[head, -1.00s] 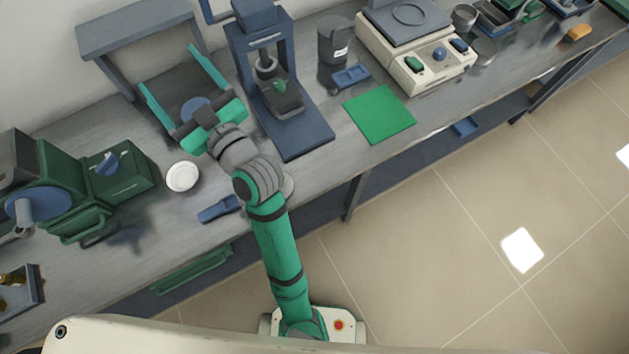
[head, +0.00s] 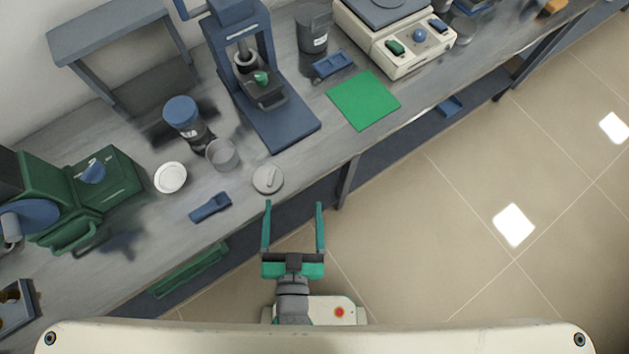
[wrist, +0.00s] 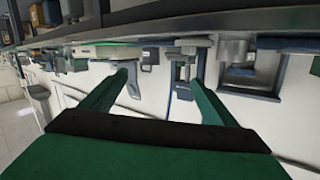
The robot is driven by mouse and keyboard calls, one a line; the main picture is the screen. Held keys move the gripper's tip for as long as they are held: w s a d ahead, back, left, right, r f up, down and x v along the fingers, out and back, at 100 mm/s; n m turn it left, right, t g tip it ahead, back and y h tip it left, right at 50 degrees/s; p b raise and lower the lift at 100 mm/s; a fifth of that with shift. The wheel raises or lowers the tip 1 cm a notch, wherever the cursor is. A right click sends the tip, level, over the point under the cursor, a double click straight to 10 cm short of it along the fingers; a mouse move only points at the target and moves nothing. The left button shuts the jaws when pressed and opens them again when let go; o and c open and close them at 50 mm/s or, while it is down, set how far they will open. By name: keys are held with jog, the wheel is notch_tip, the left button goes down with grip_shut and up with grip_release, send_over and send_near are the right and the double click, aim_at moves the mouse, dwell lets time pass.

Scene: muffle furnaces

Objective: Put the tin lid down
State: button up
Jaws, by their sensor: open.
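A round grey lid with a small handle on top, which looks like the tin lid (head: 267,180), lies flat on the bench near its front edge. An open grey tin (head: 222,155) stands behind it to the left, apart from it. My gripper (head: 293,204) is open and empty, in front of the bench edge, just below and to the right of the lid in the head view. Its two green fingers are spread wide in the wrist view, with nothing between them that I can make out as held.
A dark jar with a blue top (head: 183,112) stands behind the tin. A white dish (head: 170,177) and a blue tool (head: 210,207) lie to the left. A blue press (head: 278,130) stands behind the lid. A green mat (head: 363,100) lies to the right.

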jog(key=s+d+n, duration=0.1)
jog(key=s+d, duration=0.4)
jog(key=s, duration=0.4)
jog(key=shift+f+g, duration=0.35)
jog(key=shift+g, duration=0.05)
